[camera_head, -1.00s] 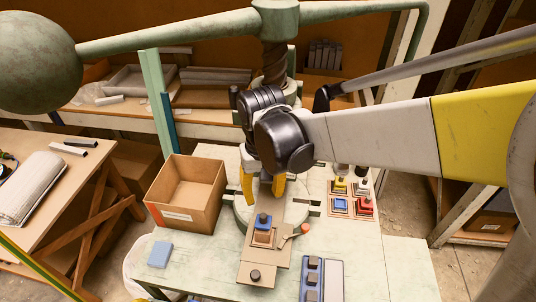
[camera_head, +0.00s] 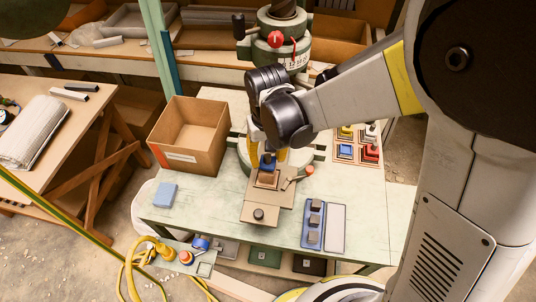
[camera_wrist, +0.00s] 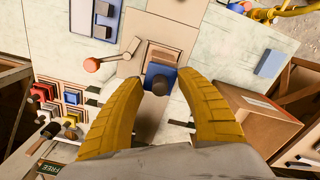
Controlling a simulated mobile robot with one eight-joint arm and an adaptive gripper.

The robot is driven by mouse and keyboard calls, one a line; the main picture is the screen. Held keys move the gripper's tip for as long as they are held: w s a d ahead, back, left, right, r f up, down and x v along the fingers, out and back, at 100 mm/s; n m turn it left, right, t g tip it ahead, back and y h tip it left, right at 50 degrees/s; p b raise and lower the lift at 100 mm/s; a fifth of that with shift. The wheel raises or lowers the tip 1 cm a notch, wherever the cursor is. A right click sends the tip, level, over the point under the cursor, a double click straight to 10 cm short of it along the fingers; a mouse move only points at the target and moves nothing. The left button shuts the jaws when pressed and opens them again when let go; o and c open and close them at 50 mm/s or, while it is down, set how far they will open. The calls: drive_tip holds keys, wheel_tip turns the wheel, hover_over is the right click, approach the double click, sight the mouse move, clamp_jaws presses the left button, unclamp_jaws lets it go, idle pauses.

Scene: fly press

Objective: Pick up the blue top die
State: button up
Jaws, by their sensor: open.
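The blue top die (camera_head: 268,165) with a dark knob stands on a tan block on the brown sliding plate (camera_head: 250,205) of the press. In the wrist view the blue die (camera_wrist: 160,70) shows between and just beyond the fingertips, its dark knob towards me. My gripper (camera_head: 267,154) has yellow fingers and is open right at the die. In the wrist view my gripper (camera_wrist: 160,78) has one finger on each side of the die, with a gap on both sides. I cannot tell how far the fingertips reach down beside it.
A red-knobbed lever (camera_head: 309,169) sits right of the die. A cardboard box (camera_head: 185,150) stands left and a light blue block (camera_head: 164,194) lies in front of it. Coloured dies (camera_head: 369,153) stand in a rack at right. A blue tray (camera_head: 312,235) holds dark blocks.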

clamp_jaws()
drive_tip(key=shift+r, duration=0.1)
